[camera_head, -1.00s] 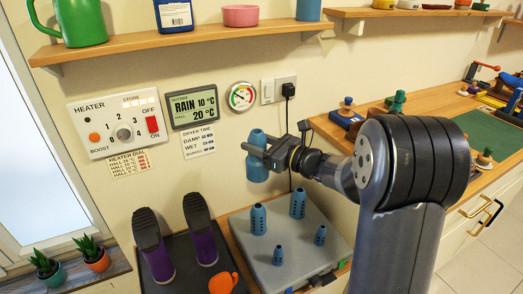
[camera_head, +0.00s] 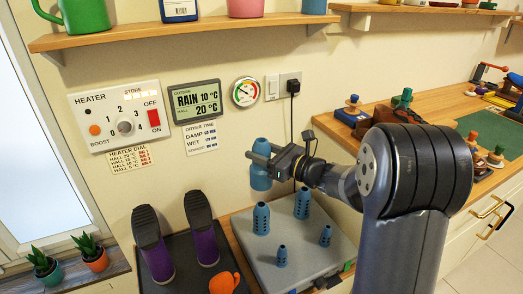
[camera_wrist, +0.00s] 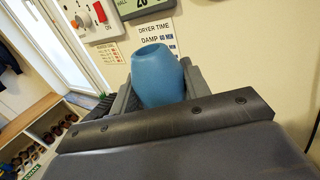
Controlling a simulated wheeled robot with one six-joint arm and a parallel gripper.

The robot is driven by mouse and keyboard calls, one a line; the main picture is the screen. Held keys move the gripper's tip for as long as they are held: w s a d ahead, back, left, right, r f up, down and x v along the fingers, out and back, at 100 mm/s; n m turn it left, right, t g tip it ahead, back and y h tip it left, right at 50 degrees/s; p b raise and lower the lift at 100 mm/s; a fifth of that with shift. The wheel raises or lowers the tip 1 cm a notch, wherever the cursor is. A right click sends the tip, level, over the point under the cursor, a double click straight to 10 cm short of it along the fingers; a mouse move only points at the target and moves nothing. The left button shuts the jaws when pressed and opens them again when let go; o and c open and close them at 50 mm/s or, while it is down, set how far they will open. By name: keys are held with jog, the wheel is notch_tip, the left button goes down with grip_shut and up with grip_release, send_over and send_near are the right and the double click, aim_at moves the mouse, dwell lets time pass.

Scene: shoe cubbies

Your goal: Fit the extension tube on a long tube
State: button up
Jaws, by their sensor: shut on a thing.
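My gripper (camera_head: 264,158) is shut on a blue extension tube (camera_head: 261,181) and holds it upright in the air. In the wrist view the extension tube (camera_wrist: 160,80) sits between the fingers with its round open end up. In the head view its lower end appears just above the left long tube (camera_head: 261,219), with a small gap between them. The right long tube (camera_head: 302,204) is bare. Both long tubes are blue, have holes and stand on a grey dryer box (camera_head: 240,225). Whether the extension tube is exactly over the left long tube in depth, I cannot tell.
Two short blue tubes (camera_head: 325,236) (camera_head: 281,257) stand at the box's front. A shelf (camera_head: 200,32) runs above. A wooden bench (camera_head: 440,104) is at right.

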jog(key=shift+f+b, duration=0.3)
jog(key=shift+f, duration=0.35)
jog(key=shift+f+b, duration=5.4)
jog(key=shift+f, duration=1.3)
jog(key=o, duration=1.1)
jog(key=shift+c, duration=0.2)
jog(key=shift+d, duration=0.1)
